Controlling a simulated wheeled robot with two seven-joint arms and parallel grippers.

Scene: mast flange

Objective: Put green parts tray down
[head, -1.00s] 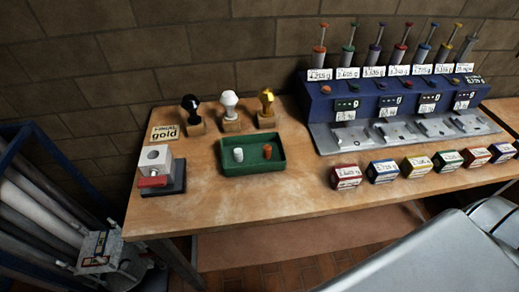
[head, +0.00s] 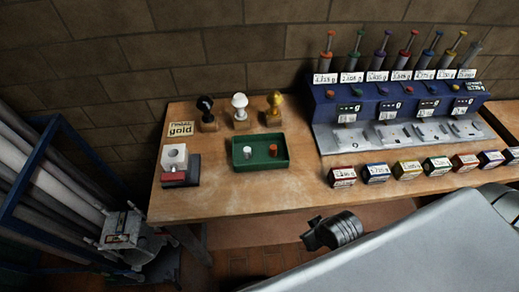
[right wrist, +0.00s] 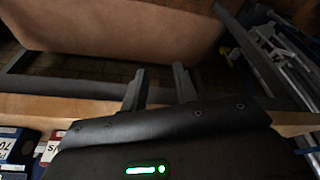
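The green parts tray (head: 261,166) rests flat on the wooden table, left of the blue dispenser. It holds a white cylinder (head: 248,152) and an orange-brown cylinder (head: 273,150). My right gripper (head: 309,236) is in front of the table's front edge, to the right of and nearer than the tray, not touching it. In the right wrist view its two fingers (right wrist: 159,88) are apart with nothing between them. My left gripper is in neither view.
Three knobbed stamps, black (head: 206,112), white (head: 240,108) and gold (head: 274,108), stand behind the tray. Bare wood lies before the tray.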

